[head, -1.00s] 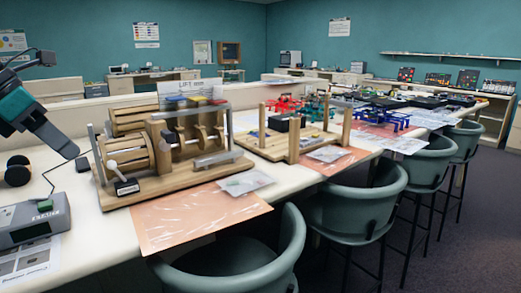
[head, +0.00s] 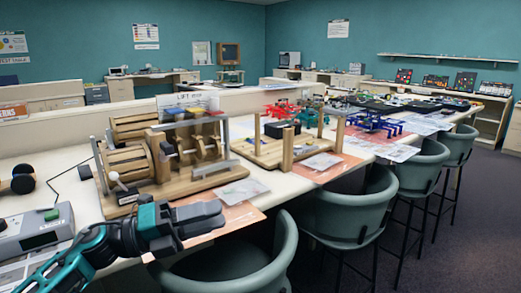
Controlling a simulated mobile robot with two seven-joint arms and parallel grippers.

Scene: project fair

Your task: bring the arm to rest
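My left gripper (head: 208,216) shows low in the head view, with its teal and black arm coming in from the lower left. Its dark fingers point right, in front of the wooden drum model (head: 170,187) and over the near edge of an orange sheet (head: 247,213). I see nothing held in it, but the gap between the fingers is unclear from this angle. My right gripper is out of view.
A grey meter box (head: 38,230) sits at the left on the white counter. Another wooden frame model (head: 287,150) stands further right. Teal stools (head: 349,210) line the counter's near side. Dark carpet is open at the right.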

